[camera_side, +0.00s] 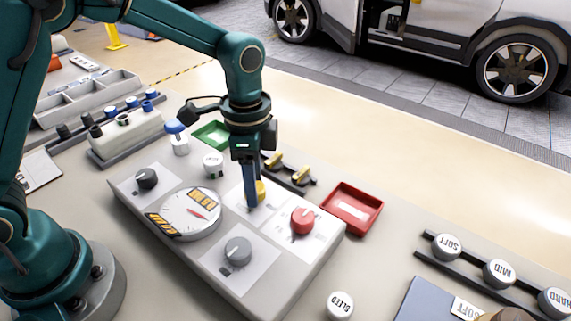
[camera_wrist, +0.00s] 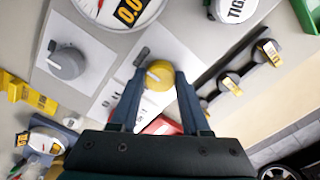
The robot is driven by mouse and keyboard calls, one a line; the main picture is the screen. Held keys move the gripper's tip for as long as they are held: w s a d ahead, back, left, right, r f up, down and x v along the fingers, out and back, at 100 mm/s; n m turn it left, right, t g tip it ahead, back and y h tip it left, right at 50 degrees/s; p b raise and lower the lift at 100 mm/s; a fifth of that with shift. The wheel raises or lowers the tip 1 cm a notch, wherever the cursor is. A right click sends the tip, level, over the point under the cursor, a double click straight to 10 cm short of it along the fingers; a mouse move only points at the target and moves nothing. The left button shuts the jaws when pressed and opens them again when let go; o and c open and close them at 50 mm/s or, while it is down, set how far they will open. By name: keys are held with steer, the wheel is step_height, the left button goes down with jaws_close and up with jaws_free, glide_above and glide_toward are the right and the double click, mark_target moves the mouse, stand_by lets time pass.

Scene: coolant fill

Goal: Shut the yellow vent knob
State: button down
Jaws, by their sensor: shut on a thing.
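The yellow vent knob (camera_wrist: 158,76) sits on a white label plate on the grey panel. In the wrist view it lies between the two fingers of my gripper (camera_wrist: 158,88), with a dark pointer tab sticking out to its upper left. In the side view my gripper (camera_side: 254,198) points straight down over the panel, and only part of the yellow knob (camera_side: 261,189) shows beside the fingers. The fingers are shut on the knob's sides. The plate's lettering is too small to read.
A red knob (camera_side: 302,220), a grey knob (camera_side: 238,250), a black knob (camera_side: 147,178) and a round gauge (camera_side: 180,215) surround it on the panel. A red tray (camera_side: 352,206) and a green tray (camera_side: 212,134) stand beyond. A BLEED cap (camera_side: 340,304) stands in front.

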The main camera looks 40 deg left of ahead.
steer(key=shift+r, duration=0.1)
steer(key=shift+c, duration=1.9)
jaws_free()
steer(key=shift+r, duration=2.55)
